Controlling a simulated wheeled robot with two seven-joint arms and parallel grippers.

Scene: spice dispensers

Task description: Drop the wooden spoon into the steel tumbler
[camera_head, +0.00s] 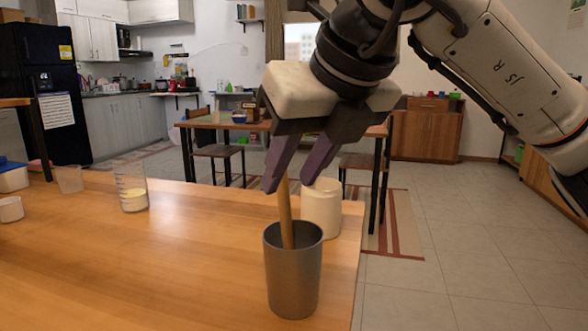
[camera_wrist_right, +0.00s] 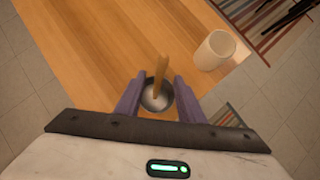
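The steel tumbler (camera_head: 292,279) stands upright on the wooden table near its right edge. The wooden spoon (camera_head: 285,214) stands in the tumbler, its handle sticking up out of the mouth and its lower end hidden inside. My right gripper (camera_head: 291,190) is above the tumbler with its purple fingers spread apart, the handle top between them. In the right wrist view the spoon (camera_wrist_right: 160,72) and the tumbler (camera_wrist_right: 157,95) lie between the open fingers (camera_wrist_right: 157,95), with gaps at both sides. My left gripper is not in view.
A cream jar (camera_head: 322,207) stands just behind the tumbler, and shows in the wrist view (camera_wrist_right: 215,50). A glass beaker (camera_head: 132,193), a clear cup (camera_head: 69,179) and a white cup (camera_head: 10,209) stand at the left. The table's (camera_head: 150,270) front middle is clear.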

